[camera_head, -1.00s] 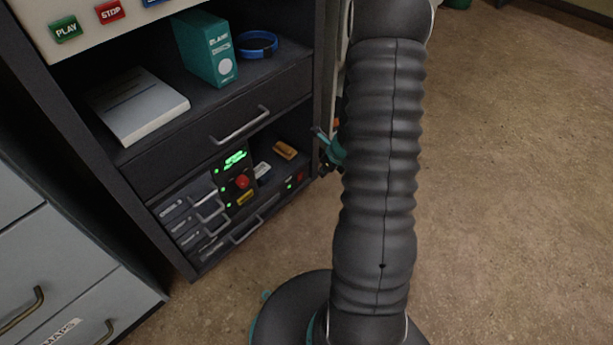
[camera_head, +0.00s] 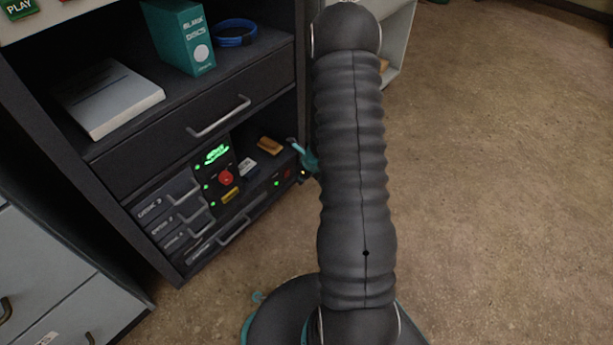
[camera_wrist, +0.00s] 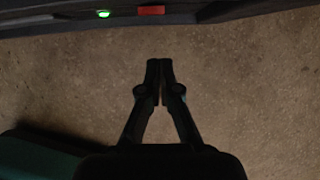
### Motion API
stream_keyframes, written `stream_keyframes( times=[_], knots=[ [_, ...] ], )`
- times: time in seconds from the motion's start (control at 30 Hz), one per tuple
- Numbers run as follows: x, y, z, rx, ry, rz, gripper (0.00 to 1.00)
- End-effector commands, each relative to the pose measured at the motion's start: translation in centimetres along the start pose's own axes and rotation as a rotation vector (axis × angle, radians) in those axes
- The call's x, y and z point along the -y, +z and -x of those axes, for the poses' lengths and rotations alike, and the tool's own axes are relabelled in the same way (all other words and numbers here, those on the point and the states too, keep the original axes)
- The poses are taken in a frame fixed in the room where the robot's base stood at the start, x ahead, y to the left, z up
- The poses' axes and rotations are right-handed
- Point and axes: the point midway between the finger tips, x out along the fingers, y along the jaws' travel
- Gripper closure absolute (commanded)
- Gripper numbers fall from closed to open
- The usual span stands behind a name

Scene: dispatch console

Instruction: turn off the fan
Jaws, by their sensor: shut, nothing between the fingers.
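No fan is recognisable in either view. A small red switch (camera_head: 287,174) with a green light (camera_head: 277,183) beside it sits at the lower right of the dark console. The switch also shows at the top edge of the wrist view (camera_wrist: 151,10), with the lit green light (camera_wrist: 103,14) to its left. I cannot read any label there. My gripper (camera_wrist: 160,68) is shut and empty, over bare floor in the wrist view, apart from the switch. In the head view a teal part of my arm shows right of the console; my arm hides the rest.
A round red button (camera_head: 226,178) and a green display (camera_head: 215,155) are on a panel beside several disk drawers (camera_head: 170,195). A drawer handle (camera_head: 220,118) sticks out above. A grey cabinet (camera_head: 50,275) stands at left. The floor (camera_head: 500,190) at right is clear.

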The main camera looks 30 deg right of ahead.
Motion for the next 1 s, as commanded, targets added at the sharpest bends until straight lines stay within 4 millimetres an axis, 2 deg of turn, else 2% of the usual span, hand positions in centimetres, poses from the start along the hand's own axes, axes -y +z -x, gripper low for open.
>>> stream_keyframes(
  times=[0.03,0.1,0.3,1.0],
  knots=[
    [0.0,1.3,0.5,0.003,-0.001,0.007,1.00],
    [0.0,2.1,0.2,0.002,-0.001,0.006,1.00],
    [0.0,3.5,-0.3,0.001,-0.001,0.003,1.00],
    [0.0,4.4,-0.5,0.002,-0.001,0.002,1.00]
  ],
)
